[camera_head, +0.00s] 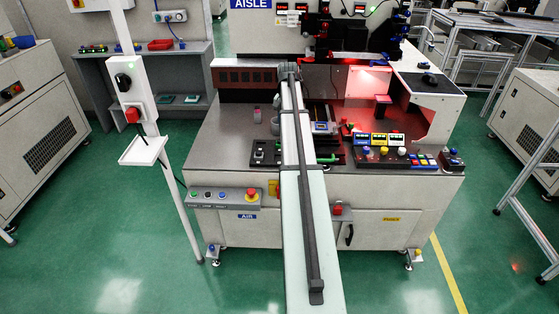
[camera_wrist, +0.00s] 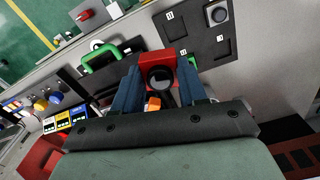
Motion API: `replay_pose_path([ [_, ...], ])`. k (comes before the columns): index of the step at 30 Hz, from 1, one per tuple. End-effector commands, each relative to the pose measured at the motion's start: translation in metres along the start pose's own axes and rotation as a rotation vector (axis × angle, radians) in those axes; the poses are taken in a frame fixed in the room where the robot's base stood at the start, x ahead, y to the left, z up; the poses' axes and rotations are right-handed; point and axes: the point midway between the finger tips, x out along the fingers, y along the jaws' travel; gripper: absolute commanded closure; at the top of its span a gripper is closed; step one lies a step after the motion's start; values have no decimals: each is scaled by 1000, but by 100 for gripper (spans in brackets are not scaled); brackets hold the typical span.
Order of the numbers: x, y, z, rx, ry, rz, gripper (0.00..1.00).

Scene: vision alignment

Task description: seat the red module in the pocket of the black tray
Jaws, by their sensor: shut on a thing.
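The red module (camera_wrist: 149,57), a red block with a dark round lens on its face, is held between the two blue fingers of my gripper (camera_wrist: 161,78) in the wrist view. In the head view the black tray (camera_head: 262,158) shows left of my arm. My arm hides the gripper and module there.
A green handle (camera_wrist: 97,57) stands left of the module in the wrist view. A panel with yellow, white and blue meters (camera_head: 378,140) and buttons is at the right of the bench. A grey cup-like part (camera_head: 275,124) stands behind the tray. Bare bench top (camera_head: 222,140) lies left of the tray.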

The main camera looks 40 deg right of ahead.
Motion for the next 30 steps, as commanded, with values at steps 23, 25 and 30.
replay_pose_path([
  [23, 21, -172, 251, -650, -1, 0, 89],
  [25, 22, -182, 269, -687, -1, 0, 89],
  [30, 25, -198, 299, -746, -1, 0, 89],
])
